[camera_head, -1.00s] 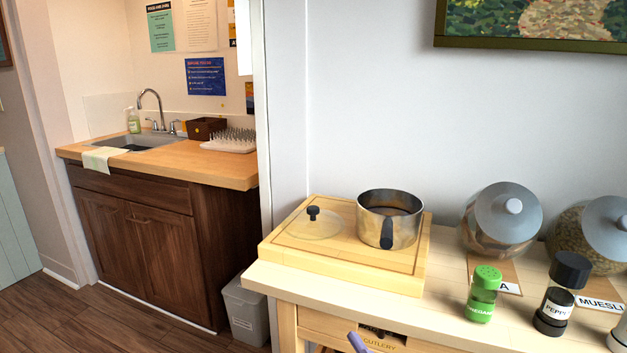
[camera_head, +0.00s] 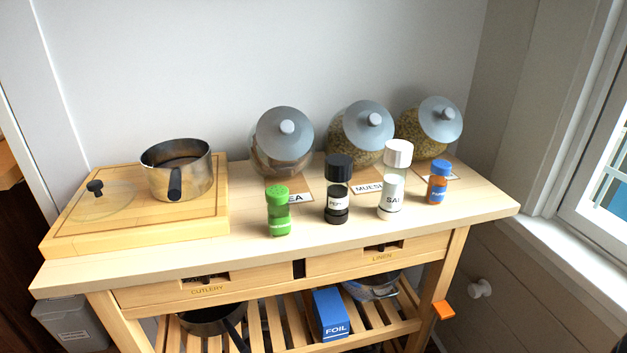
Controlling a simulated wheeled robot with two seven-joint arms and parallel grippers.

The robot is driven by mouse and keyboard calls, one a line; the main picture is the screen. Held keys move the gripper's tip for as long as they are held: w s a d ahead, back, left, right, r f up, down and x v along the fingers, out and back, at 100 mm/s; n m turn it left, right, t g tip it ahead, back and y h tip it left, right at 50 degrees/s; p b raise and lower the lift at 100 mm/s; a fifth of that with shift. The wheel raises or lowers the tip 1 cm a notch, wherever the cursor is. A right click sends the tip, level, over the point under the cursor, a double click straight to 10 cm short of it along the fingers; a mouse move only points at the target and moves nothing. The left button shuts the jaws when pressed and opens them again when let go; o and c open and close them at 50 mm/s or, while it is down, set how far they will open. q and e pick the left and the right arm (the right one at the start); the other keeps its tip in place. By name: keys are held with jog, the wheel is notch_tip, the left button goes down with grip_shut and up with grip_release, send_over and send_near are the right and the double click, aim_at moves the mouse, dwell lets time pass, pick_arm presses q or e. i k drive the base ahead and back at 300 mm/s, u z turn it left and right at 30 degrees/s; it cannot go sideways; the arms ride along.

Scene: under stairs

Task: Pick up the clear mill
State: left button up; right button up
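The salt mill (camera_head: 391,194) stands upright on the wooden table, with a white cap, a clear upper body and a pale label. The pepper mill (camera_head: 338,203) stands to its left, with a black cap, a partly clear body and a dark base. All are apart from each other. Neither of my grippers can be made out in this view.
A steel pot (camera_head: 190,181) and a glass lid (camera_head: 97,205) sit on a thick cutting board (camera_head: 140,236) at left. Several tilted jars, among them the tea jar (camera_head: 270,150), line the back. A small orange piece (camera_head: 443,309), unclear what, is by the right leg. The table's front strip is clear.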

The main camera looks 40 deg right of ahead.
aim_at(336, 210)
jog(key=z, duration=1.25)
jog(key=i, duration=0.15)
